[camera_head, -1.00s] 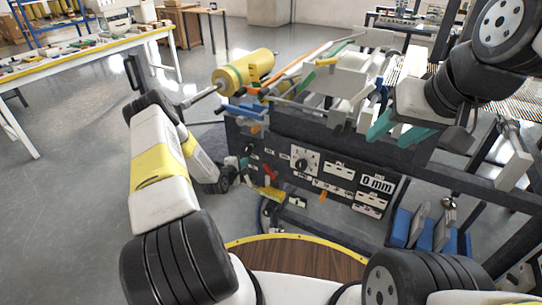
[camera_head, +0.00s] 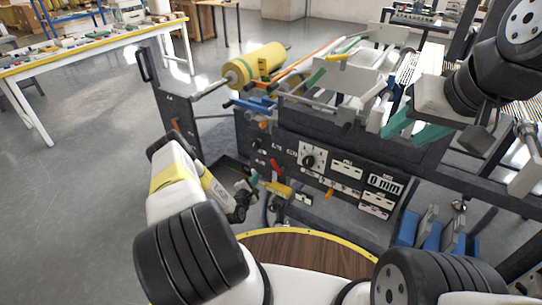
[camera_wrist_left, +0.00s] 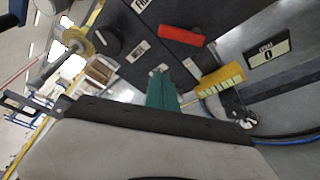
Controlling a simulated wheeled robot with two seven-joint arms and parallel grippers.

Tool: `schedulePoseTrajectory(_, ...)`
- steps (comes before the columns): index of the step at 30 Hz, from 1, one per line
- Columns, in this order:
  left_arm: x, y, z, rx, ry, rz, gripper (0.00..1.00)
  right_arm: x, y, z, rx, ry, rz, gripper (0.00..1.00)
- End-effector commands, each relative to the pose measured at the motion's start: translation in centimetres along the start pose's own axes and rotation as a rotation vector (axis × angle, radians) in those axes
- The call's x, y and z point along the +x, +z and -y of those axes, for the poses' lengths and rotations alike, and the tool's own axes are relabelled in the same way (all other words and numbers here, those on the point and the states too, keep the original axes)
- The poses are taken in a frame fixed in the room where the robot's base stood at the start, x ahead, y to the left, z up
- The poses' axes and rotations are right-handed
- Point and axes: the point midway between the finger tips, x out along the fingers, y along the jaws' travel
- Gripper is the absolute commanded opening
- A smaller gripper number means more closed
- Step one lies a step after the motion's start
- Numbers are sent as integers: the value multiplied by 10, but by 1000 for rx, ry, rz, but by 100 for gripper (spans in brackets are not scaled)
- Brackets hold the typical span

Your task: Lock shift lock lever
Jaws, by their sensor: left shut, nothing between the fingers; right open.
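A red lever (camera_head: 276,168) stands out from the dark control panel (camera_head: 325,183) on the front of the machine. It also shows in the left wrist view (camera_wrist_left: 182,36), beyond the fingers and toward the top. Labels are too small to tell which lever is the shift lock. A yellow part (camera_head: 277,187) lies just below the red lever; in the left wrist view it is right of the fingertips (camera_wrist_left: 220,80). My left gripper (camera_head: 250,182) is shut and empty, near the panel's left end and apart from the red lever. My right gripper (camera_head: 417,128) is open above the machine's right side.
A dark post (camera_head: 172,105) with an orange lever (camera_head: 175,125) stands left of the panel. A yellow roll (camera_head: 255,65) lies at the machine's upper left. Blue pedals (camera_head: 432,230) sit at the lower right. A long table (camera_head: 85,48) stands at the back left, with open floor before it.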

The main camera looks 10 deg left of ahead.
Motion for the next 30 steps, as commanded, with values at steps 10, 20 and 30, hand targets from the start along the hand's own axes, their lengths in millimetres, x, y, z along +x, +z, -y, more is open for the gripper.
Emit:
schedulePoseTrajectory(10,61,1,1,2,0,2,0,0,0,0,0,0,0,47)
schedulePoseTrajectory(20,90,12,0,-1,-3,2,0,0,0,0,0,0,0,47)
schedulePoseTrajectory(30,80,37,0,0,-1,0,0,0,0,0,0,0,0,47)
